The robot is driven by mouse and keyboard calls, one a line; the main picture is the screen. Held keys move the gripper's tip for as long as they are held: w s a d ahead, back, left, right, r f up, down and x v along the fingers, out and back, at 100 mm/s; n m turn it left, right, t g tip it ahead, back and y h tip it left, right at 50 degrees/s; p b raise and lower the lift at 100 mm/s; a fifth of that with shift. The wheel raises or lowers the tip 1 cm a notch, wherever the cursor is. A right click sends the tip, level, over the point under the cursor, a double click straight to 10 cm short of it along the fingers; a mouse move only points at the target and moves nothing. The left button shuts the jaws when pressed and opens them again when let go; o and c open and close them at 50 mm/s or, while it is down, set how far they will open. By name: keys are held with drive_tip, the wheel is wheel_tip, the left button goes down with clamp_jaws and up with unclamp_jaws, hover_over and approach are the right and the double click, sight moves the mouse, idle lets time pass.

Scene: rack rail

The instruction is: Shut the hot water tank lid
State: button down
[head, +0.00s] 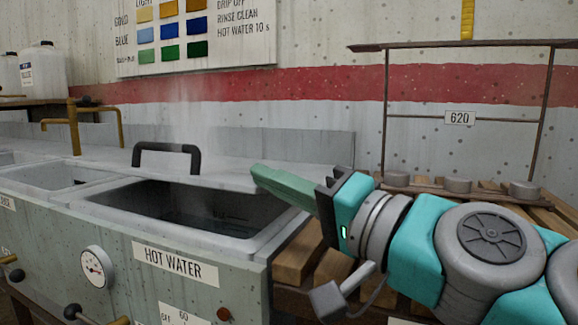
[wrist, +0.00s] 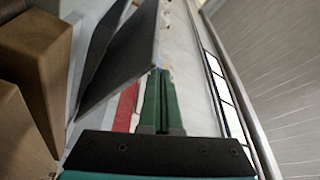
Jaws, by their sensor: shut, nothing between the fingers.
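The hot water tank (head: 222,255) stands at the left in the head view, with a "HOT WATER" label on its front. Its basin is open in front and dark water shows inside. The grey lid (head: 222,172), with a black bar handle (head: 167,148), is behind and above the opening and is not down over it. My gripper (head: 262,176) has its green fingers together at the right end of the lid; I cannot tell whether they touch it. In the wrist view the fingers (wrist: 162,102) are shut and empty, beside a dark grey panel I cannot identify for certain.
Wooden slats (head: 300,253) lie right of the tank, below my arm. Brass taps (head: 74,130) rise at the left. A dial gauge (head: 96,267) and knobs stick out of the tank fronts.

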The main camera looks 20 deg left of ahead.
drive_tip(key=shift+d, duration=0.1)
idle(0.4)
drive_tip(key=shift+b+v, duration=0.95)
drive_tip(key=shift+v, duration=2.8)
